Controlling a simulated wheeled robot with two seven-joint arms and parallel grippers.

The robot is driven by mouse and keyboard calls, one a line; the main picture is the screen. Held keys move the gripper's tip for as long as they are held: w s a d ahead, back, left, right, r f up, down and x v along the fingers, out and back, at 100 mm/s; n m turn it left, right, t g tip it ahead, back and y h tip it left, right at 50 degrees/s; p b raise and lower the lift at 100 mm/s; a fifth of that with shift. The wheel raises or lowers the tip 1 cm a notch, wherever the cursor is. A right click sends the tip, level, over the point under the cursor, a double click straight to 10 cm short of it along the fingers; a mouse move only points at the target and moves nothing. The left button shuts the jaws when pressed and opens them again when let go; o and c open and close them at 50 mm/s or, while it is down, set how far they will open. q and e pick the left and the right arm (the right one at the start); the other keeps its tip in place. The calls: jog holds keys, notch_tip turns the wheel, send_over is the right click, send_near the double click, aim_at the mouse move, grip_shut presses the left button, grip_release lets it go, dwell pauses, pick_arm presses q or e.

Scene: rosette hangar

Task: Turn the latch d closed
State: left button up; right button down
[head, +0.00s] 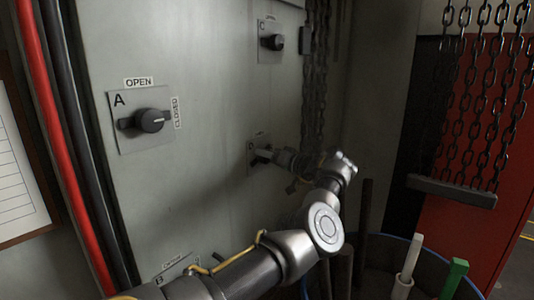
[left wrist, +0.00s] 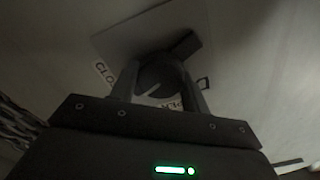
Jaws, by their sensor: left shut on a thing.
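The latch I take as latch d (head: 258,160) is a dark knob on a small grey plate, low on the right of the grey cabinet door. Its letter is too small to read. My left gripper (head: 270,157) reaches it from the right and is shut on its knob. In the left wrist view the dark knob (left wrist: 160,72) sits between my two fingers. A white line on it points down and left, between a partly hidden "CLO..." label (left wrist: 104,72) and another partly covered label (left wrist: 170,104). My right gripper is not in view.
Latch A (head: 150,121) is at the upper left, its white line toward "CLOSED". Another latch (head: 276,42) is above my gripper. A lower plate (head: 173,268) is partly behind my arm. Chains (head: 480,100) hang at right. A bin with upright rods (head: 410,265) stands at lower right.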

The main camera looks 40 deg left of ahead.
pick_arm(q)
jog(key=shift+w+m+p, duration=0.1)
jog(key=shift+m+p, duration=0.25)
jog(key=shift+m, duration=1.75)
jog(key=o, duration=1)
jog(key=shift+f, duration=0.1)
jog(key=shift+w+d+b, duration=0.1)
jog(key=shift+d+b, duration=2.85)
jog(key=shift+d, duration=2.5)
